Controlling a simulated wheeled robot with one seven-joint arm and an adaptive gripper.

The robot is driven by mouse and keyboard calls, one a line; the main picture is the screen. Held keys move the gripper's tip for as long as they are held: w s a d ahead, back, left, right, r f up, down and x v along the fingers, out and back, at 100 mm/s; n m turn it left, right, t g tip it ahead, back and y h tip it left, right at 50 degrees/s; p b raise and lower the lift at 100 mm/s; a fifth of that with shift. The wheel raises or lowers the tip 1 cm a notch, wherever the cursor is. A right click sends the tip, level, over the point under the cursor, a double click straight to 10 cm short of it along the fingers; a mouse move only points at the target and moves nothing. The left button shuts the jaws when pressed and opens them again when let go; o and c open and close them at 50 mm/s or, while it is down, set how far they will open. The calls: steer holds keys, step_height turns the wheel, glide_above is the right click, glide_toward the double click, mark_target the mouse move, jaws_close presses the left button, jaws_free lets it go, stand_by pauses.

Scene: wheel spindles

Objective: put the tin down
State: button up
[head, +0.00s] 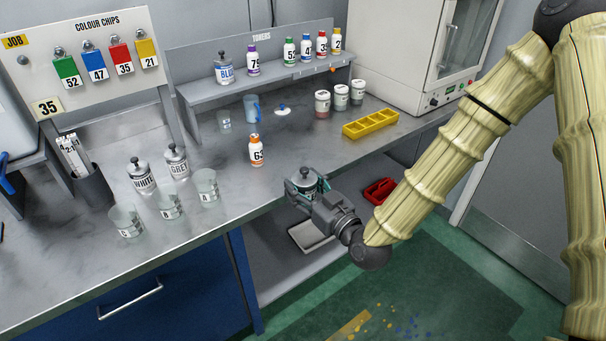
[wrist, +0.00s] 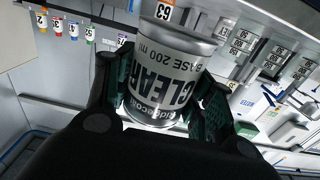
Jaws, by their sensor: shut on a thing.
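The tin (head: 303,184) is a grey metal can. In the wrist view the tin (wrist: 163,75) shows a label reading CLEAR BASE 200 ml and appears upside down in that picture. My gripper (head: 306,190) is shut on the tin, with a dark green finger pad on each side of it; the gripper also shows in the wrist view (wrist: 165,95). In the head view the tin is at the front edge of the steel bench (head: 225,215), to the right of the bottle marked 63. I cannot tell whether its base touches anything.
The orange-capped bottle (head: 256,151) stands left of the tin. The WHITE tin (head: 141,178), GREY tin (head: 176,163) and several clear cups (head: 207,188) stand further left. A yellow tray (head: 370,123) lies behind right. A red tray (head: 380,191) sits on the lower shelf. The bench front centre is bare.

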steer(key=shift+w+r, duration=0.15)
steer(key=shift+w, duration=0.15)
steer(key=w+p, duration=0.1)
steer(key=w, duration=0.4)
steer(key=w+f+p, duration=0.1)
steer(key=w+p, duration=0.1)
steer(key=w, duration=0.3)
steer(key=w+p, duration=0.1)
steer(key=w, duration=0.4)
steer(key=shift+w+a+f+p, duration=0.15)
steer(key=shift+a+f+p, duration=0.05)
steer(key=shift+p, duration=0.1)
steer(key=shift+w+f+p, duration=0.15)
steer(key=shift+f+p, duration=0.55)
steer(key=shift+f, duration=1.15)
steer(key=shift+f, duration=0.15)
steer(key=o, duration=1.2)
steer(key=shift+o, duration=0.2)
steer(key=b+v, duration=0.3)
steer(key=v, duration=0.9)
